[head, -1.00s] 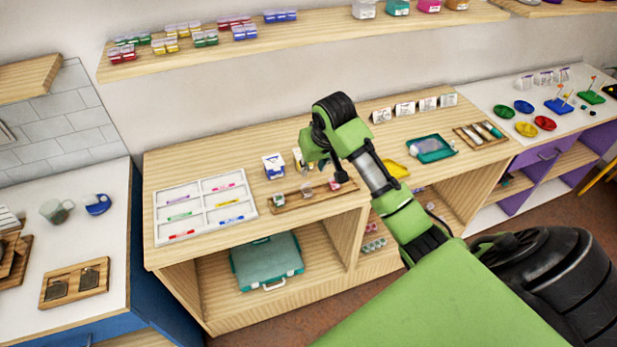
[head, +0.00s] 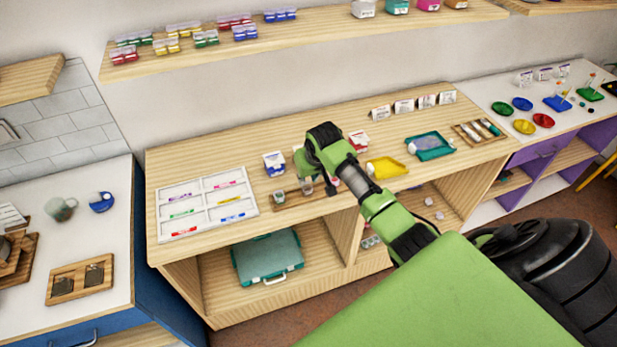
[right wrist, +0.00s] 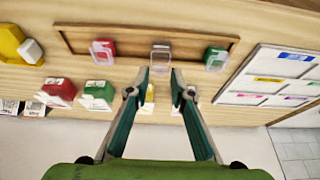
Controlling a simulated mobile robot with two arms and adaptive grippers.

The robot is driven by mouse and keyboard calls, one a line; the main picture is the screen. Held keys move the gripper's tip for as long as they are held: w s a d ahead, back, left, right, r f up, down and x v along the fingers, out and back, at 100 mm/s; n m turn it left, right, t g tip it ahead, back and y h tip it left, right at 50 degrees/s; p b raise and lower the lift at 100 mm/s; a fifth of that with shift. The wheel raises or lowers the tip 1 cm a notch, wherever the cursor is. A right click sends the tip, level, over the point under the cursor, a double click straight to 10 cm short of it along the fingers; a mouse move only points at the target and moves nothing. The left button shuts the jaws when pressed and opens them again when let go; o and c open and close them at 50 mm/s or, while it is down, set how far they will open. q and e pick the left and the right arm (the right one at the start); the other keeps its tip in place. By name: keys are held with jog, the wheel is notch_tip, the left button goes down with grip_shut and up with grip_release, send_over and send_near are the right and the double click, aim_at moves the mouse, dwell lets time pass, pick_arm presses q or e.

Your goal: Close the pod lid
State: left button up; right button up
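Three small pods stand on the wooden tray (right wrist: 75,45): a red pod (right wrist: 103,52), a clear, pale pod (right wrist: 160,57) in the middle, and a green pod (right wrist: 215,60). They have see-through lids; how far each lid is open is hard to tell. My right gripper (right wrist: 160,72) is open and empty, its two fingers apart, pointing at the middle pod with the tips just short of it in the picture. In the head view the green pod (head: 279,197) shows at the tray's left, and my right gripper partly hides the other pods. My left gripper is out of view.
A red box (right wrist: 58,92) and a green box (right wrist: 97,95) stand near the right gripper's fingers. A blue-and-white box (head: 274,163) stands behind the tray. A white sectioned tray (head: 207,232) lies left, a yellow tray (head: 387,167) right. A shelf (head: 310,33) hangs above.

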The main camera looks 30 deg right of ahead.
aim_at(309, 192)
grip_shut()
jog(key=shift+s+a+f+t, duration=0.1)
jog(key=shift+s+f+t, duration=0.1)
jog(key=shift+t, duration=0.2)
dwell(0.4)
jog(key=shift+s+a+f+t+h, duration=0.1)
jog(key=shift+s+f+t+h, duration=0.3)
jog(key=shift+t, duration=0.3)
jog(key=shift+s+a+f+t+b, duration=0.1)
jog(key=shift+s+f+t+b, duration=0.4)
jog(key=shift+t+b, duration=0.4)
jog(key=f+t+b, duration=0.1)
jog(key=t+b, duration=0.1)
jog(key=b, duration=0.1)
jog(key=s+f+t+h+b, duration=0.1)
jog(key=t+b, duration=0.1)
jog(key=b, duration=0.2)
jog(key=f+t+b, duration=0.1)
jog(key=t+b, duration=0.1)
jog(key=b, duration=0.1)
jog(key=shift+s+a+h, duration=0.15)
jog(key=shift+h, duration=0.25)
jog(key=shift+t+b, duration=0.6)
jog(key=shift+b, duration=0.65)
jog(key=shift+o, duration=1.8)
grip_release()
jog(key=shift+s, duration=0.1)
